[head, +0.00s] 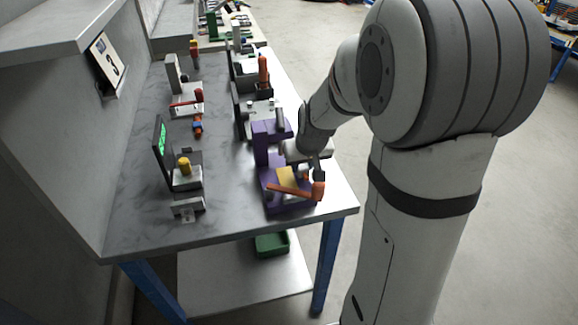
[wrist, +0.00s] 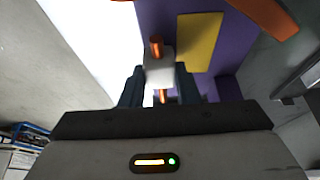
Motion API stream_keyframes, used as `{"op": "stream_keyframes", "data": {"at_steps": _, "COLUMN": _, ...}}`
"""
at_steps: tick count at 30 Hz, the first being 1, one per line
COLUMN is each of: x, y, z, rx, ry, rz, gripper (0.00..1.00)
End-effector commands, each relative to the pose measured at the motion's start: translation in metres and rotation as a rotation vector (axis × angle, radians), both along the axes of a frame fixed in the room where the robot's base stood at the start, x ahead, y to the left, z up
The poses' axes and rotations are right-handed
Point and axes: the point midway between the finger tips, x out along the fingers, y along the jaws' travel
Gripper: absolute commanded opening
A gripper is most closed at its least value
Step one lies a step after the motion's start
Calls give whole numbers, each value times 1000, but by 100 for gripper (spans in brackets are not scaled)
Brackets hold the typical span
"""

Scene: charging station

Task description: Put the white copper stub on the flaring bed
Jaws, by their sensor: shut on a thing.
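My gripper (wrist: 159,72) is shut on the white copper stub (wrist: 160,66), a white block with copper ends showing above and below it in the wrist view. The purple fixture (head: 270,150), which I take to be the flaring bed, stands at the near right of the bench. It has a yellow plate (head: 287,178) and an orange lever (head: 290,190). The yellow plate also shows in the wrist view (wrist: 199,40), just right of the stub. My gripper is close beside the fixture. I cannot tell whether the stub touches it. In the head view the stub is not clearly visible.
A screen with green text (head: 160,145) and a small stand with a yellow cylinder (head: 184,166) are at the left. Fixtures, one with an orange post (head: 263,70), stand farther back. A green bin (head: 271,243) sits on the lower shelf. Bare bench lies between the rows.

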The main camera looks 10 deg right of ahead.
Motion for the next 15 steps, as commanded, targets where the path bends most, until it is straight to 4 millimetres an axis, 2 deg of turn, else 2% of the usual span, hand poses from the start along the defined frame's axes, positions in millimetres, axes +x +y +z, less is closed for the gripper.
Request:
{"op": "stream_keyframes", "data": {"at_steps": 9, "x": 0, "y": 44, "z": 0, "rx": -1, "ry": 0, "rz": 4, "gripper": 2}}
{"op": "stream_keyframes", "data": {"at_steps": 15, "x": 0, "y": 42, "z": -6, "rx": 0, "ry": -1, "rz": -1, "gripper": 2}}
